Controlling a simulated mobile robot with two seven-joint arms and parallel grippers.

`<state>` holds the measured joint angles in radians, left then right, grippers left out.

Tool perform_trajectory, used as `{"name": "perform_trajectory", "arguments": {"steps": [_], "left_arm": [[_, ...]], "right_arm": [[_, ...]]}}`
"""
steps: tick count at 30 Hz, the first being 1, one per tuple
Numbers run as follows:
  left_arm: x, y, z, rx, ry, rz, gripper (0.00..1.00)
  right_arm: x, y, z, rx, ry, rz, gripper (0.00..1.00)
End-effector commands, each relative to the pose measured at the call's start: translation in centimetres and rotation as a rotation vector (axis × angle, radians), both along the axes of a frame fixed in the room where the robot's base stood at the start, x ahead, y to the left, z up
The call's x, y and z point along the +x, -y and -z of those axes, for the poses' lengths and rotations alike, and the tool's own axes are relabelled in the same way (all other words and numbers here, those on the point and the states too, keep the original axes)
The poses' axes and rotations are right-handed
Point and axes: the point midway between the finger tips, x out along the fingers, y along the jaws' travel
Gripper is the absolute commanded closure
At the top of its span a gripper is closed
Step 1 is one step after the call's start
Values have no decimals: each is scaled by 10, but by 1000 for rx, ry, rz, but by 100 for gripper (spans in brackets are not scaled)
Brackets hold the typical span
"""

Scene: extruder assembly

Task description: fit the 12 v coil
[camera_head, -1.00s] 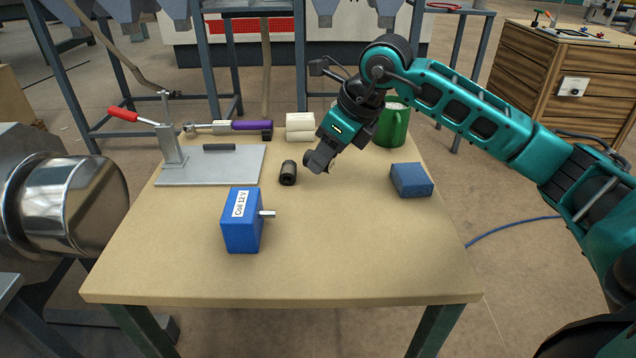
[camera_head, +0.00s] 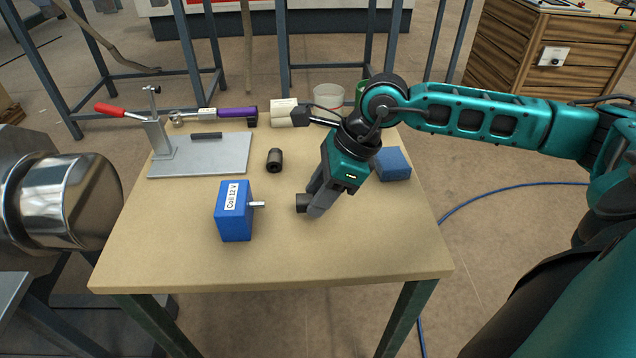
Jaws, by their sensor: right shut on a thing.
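The 12 V coil (camera_head: 234,213) is a blue block with a white label reading "Coil 12 V" and a metal pin (camera_head: 257,205) sticking out to the right. It stands upright on the table, left of centre. My right gripper (camera_head: 309,204) is low over the table, to the right of the coil and apart from its pin. It is shut on a small dark part (camera_head: 302,203), mostly hidden by the fingers. A black hollow cylinder (camera_head: 275,161) stands on the table behind the coil. My left gripper is not in view.
A grey plate fixture (camera_head: 215,165) with a red-handled lever (camera_head: 122,110) is at the back left. A purple-handled tool (camera_head: 236,113) and cream rollers (camera_head: 284,112) lie behind. A blue block (camera_head: 393,164) is at the right. The wooden table's front (camera_head: 290,265) is clear.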

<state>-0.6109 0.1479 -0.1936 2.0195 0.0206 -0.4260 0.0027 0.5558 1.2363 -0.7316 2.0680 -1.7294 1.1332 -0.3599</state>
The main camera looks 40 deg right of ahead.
Motion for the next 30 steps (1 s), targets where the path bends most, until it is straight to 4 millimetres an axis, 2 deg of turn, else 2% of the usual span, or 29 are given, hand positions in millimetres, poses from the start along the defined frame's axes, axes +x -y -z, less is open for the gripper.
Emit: {"name": "perform_trajectory", "arguments": {"steps": [4, 12, 21, 30], "left_arm": [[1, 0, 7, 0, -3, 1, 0], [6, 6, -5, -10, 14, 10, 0], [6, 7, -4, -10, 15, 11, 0], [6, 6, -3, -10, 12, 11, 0]], "right_arm": [[0, 0, 2, 1, 1, 1, 91], [12, -19, -1, 4, 3, 0, 91], [26, -41, -1, 3, 1, 2, 91], [31, -49, -1, 1, 0, 3, 91]]}}
